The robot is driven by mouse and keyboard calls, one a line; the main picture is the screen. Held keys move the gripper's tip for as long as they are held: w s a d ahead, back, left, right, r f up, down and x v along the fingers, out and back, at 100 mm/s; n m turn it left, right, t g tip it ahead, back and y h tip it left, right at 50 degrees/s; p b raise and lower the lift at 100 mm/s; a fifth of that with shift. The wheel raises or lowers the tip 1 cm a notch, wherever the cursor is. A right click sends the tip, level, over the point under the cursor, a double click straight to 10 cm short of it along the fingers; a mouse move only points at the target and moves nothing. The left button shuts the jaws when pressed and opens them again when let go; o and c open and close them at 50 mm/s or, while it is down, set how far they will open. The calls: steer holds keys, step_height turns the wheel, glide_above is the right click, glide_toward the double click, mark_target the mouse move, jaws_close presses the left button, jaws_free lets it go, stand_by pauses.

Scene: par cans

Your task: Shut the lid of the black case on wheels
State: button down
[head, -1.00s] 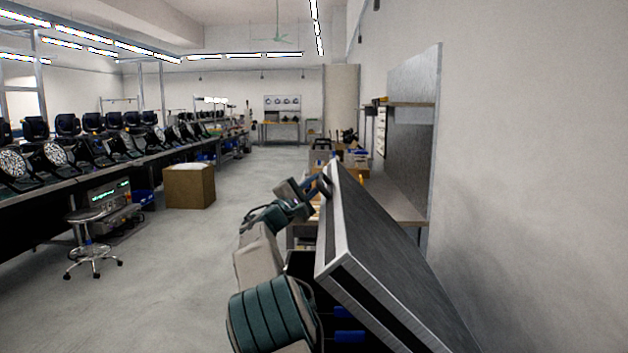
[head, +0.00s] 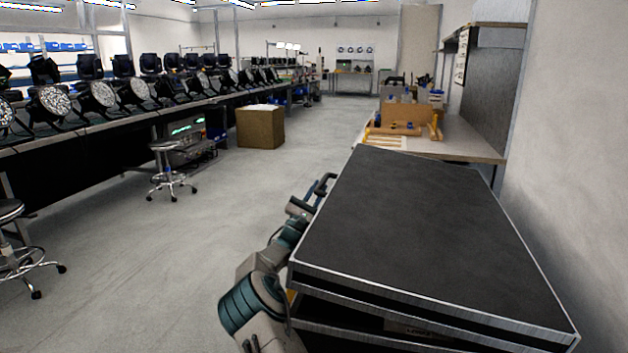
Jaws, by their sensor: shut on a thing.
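The black case (head: 400,338) stands at the lower right of the head view, its body mostly hidden under its lid. The lid (head: 415,215) is a broad black panel with silver metal edges. It lies low over the body, close to level, with a dark gap showing along the near side. My gripper (head: 322,187) is at the lid's left edge, shut on it. The fingertips are small and partly hidden by the lid, so the exact contact is hard to see. The case's wheels are out of view.
A workbench (head: 462,143) with a wooden rack (head: 403,117) stands behind the case, against the right wall. A cardboard box (head: 260,128) and a stool (head: 170,165) stand to the left, before a long bench of stage lights. The floor between is clear.

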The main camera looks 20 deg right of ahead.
steer(key=shift+f, duration=0.9)
steer(key=c, duration=1.4)
jaws_free()
steer(key=shift+s+d, duration=0.1)
steer(key=shift+d, duration=0.05)
steer(key=shift+o, duration=0.2)
steer(key=shift+a, duration=0.2)
